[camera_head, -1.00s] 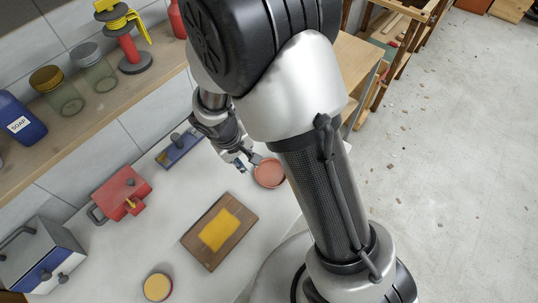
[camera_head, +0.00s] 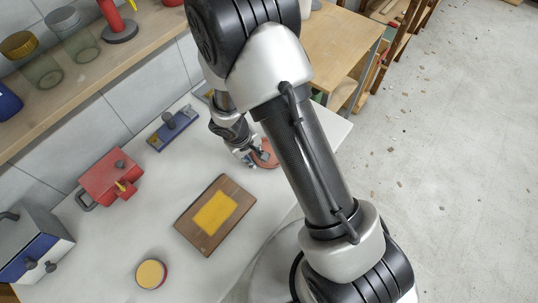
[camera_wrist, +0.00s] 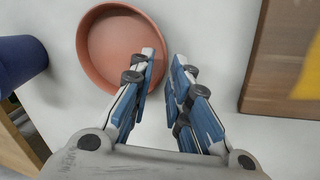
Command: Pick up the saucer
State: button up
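The saucer is a round, shallow terracotta dish on the pale counter. In the wrist view the saucer (camera_wrist: 108,45) is at the top left. In the head view the saucer (camera_head: 268,156) is partly hidden by my gripper and arm. My gripper (camera_wrist: 164,56) is at the saucer's right edge, with the left finger overlapping the dish and the right finger just outside the rim. The fingers are apart with a narrow gap. I cannot tell whether they touch the rim. In the head view my gripper (camera_head: 254,160) is low beside the saucer.
A wooden board (camera_head: 189,222) with a yellow sheet (camera_head: 216,212) lies near the saucer. A dark blue pot (camera_wrist: 20,62) stands left of it in the wrist view. A red pot (camera_head: 108,177), a blue item (camera_head: 172,134) and a yellow-topped round item (camera_head: 151,274) are on the counter.

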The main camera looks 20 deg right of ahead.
jog(key=shift+x, duration=1)
jog(key=shift+r, duration=0.15)
jog(key=shift+c, duration=0.6)
grip_shut()
